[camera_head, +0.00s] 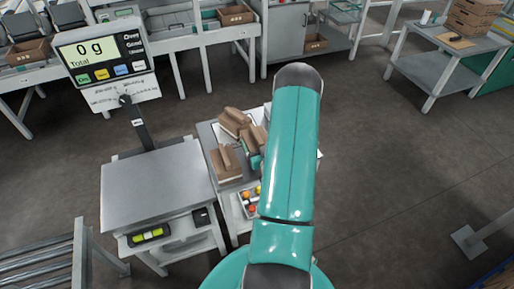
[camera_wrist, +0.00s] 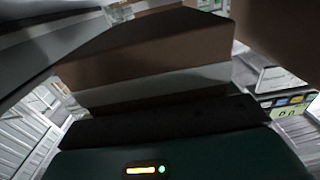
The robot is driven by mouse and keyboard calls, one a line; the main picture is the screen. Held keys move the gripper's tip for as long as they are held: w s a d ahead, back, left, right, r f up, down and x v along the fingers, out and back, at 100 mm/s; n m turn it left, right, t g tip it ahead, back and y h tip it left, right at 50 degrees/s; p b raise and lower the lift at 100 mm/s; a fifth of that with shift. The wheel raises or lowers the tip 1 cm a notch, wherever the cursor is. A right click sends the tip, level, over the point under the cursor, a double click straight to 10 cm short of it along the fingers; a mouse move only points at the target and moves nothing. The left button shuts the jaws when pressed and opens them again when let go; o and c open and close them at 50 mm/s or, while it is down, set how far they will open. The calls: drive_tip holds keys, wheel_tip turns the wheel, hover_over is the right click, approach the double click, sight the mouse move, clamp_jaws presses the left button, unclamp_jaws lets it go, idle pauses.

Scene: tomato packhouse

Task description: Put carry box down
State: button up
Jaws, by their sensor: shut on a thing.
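A brown carry box (camera_wrist: 150,55) with a pale band fills the upper middle of the wrist view, close to the camera. My gripper (camera_wrist: 165,118), a dark bar above a teal body with small lit lamps, is right against it and shut on it. The fingertips are not clearly seen. In the head view my teal arm reaches up the middle and hides the gripper. Several brown carry boxes with raised handles (camera_head: 225,162) stand on a pale cart (camera_head: 232,218) left of the arm. I cannot tell whether one of these is the held box.
A scale with a bare grey platform (camera_head: 155,185) and a display reading 0 g (camera_head: 103,52) stands left of the cart. A small tray of tomatoes (camera_head: 249,203) sits on the cart's near end. Benches (camera_head: 180,35) line the back. The floor (camera_head: 400,160) on the right is largely clear.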

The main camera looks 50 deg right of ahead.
drive_tip(key=shift+w+f, duration=0.15)
drive_tip(key=shift+f, duration=1.5)
drive_tip(key=o, duration=1.2)
drive_tip(key=shift+f, duration=0.15)
drive_tip(key=shift+c, duration=0.2)
